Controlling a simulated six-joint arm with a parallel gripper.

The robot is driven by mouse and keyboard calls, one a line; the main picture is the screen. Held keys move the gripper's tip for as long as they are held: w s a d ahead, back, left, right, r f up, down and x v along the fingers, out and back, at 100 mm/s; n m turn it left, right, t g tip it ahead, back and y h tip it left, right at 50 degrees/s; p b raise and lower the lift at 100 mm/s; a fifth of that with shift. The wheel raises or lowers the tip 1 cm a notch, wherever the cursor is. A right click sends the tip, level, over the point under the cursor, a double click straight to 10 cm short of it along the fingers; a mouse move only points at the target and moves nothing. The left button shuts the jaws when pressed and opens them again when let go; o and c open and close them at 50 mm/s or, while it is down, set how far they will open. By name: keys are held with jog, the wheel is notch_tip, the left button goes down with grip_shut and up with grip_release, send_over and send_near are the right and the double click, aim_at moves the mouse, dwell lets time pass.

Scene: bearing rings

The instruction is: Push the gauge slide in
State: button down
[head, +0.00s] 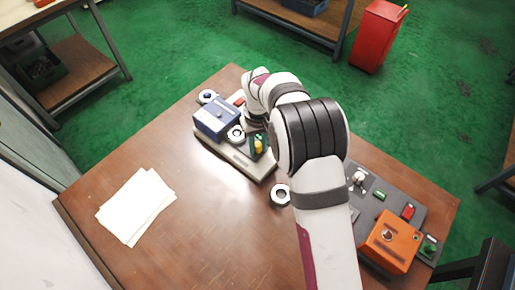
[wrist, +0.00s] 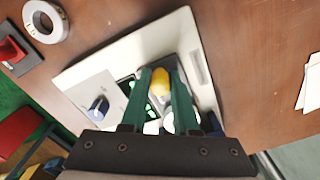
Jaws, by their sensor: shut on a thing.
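The gauge stands on a beige base plate (head: 240,163) on the table, with a blue box (head: 215,120) on its left part. A yellow knob (head: 259,147), which I take to be the handle of the gauge slide, shows at the plate's right part. My gripper (wrist: 161,78) points down over the plate, its green fingers on either side of the yellow knob (wrist: 160,86), shut on it. The base plate (wrist: 190,42) also shows in the wrist view. How far the slide stands out is hidden by my fingers and arm.
A dark panel with an orange box (head: 390,246) stands at the right. White papers (head: 136,206) lie at the left; the front-middle table is clear.

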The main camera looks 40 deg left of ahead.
aim_at(239, 134)
jog(key=shift+w+a, duration=0.1)
jog(key=shift+a, duration=3.65)
jog(key=c, duration=0.8)
grip_release()
jog(key=shift+c, duration=0.2)
jog(key=shift+d+r, duration=0.1)
jog(key=shift+r, duration=3.4)
